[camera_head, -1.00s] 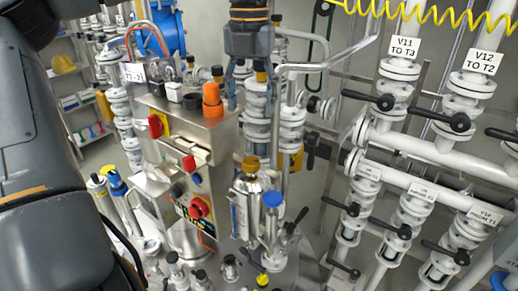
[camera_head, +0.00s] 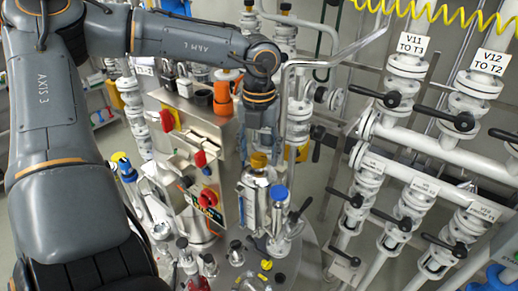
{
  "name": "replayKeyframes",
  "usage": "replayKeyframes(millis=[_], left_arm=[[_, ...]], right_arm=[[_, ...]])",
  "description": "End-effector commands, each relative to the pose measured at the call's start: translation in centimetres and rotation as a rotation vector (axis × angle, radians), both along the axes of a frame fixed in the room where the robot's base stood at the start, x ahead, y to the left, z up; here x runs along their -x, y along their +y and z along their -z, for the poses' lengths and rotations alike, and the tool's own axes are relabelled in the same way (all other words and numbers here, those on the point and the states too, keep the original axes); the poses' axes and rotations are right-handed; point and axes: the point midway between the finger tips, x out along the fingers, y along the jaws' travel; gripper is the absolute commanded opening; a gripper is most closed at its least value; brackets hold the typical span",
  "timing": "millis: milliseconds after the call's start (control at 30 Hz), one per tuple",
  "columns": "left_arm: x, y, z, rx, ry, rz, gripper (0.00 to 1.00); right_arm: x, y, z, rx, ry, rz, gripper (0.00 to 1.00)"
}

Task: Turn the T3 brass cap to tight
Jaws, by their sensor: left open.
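A brass cap (camera_head: 258,160) sits on top of an upright steel cylinder (camera_head: 255,186) near the middle of the head view. I cannot read a T3 mark on it. My left gripper (camera_head: 260,145) points downward directly above the cap, with its fingers close to the cap's top. It is open and holds nothing that I can see. I cannot tell whether the fingers touch the cap. My right gripper is not in view.
A blue-capped fitting (camera_head: 278,194) stands close to the right of the cylinder. A steel control box (camera_head: 190,135) with red knobs is at the left. White pipes and black-handled valves (camera_head: 404,91) fill the right side. A yellow coiled hose (camera_head: 440,14) hangs above.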

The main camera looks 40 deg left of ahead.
Motion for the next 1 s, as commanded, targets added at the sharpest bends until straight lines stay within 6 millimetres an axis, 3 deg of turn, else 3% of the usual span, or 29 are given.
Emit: replayKeyframes(millis=[100, 367, 667, 1000], left_arm=[[0.0, 0.0, 0.0, 0.0, 0.0, 0.0, 0.58], [0.0, 0.0, 0.0, 0.0, 0.0, 0.0, 0.05], [0.0, 0.0, 0.1, -0.001, -0.002, 0.026, 0.03], [-0.1, 0.0, 0.4, -0.001, -0.005, 0.225, 0.03]], right_arm=[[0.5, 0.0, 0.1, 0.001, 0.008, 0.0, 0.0], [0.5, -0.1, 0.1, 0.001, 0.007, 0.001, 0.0], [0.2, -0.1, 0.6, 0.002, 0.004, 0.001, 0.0], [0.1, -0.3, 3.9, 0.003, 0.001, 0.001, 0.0]])
